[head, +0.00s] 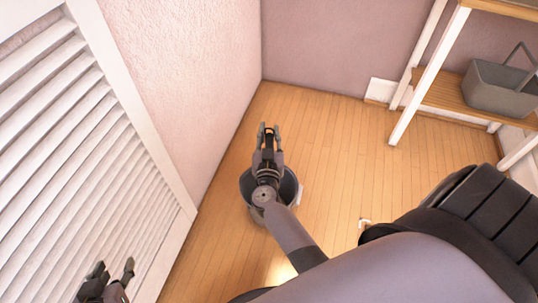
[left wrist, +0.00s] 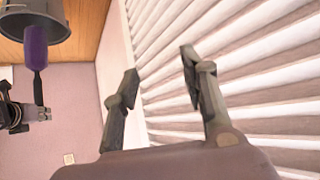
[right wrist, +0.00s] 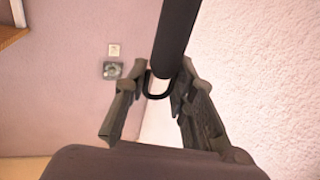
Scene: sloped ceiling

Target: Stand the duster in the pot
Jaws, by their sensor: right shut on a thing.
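The grey pot (head: 246,187) stands on the wooden floor, mostly covered by my right arm in the head view. It also shows at the top left of the left wrist view (left wrist: 58,22), where the picture is upside down. My right gripper (head: 268,130) is above the pot and shut on the duster's black handle (right wrist: 176,40). The duster's purple head (left wrist: 35,50) points down at the pot and its end overlaps the rim. I cannot tell if the end is inside. My left gripper (head: 112,272) is open and empty near the louvred door, away from the pot.
A white louvred door (head: 70,160) and a pink wall (head: 190,70) stand left of the pot. A wooden shelf unit (head: 430,75) with a grey basket (head: 497,90) is at the upper right. The floor between pot and shelf is mostly clear.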

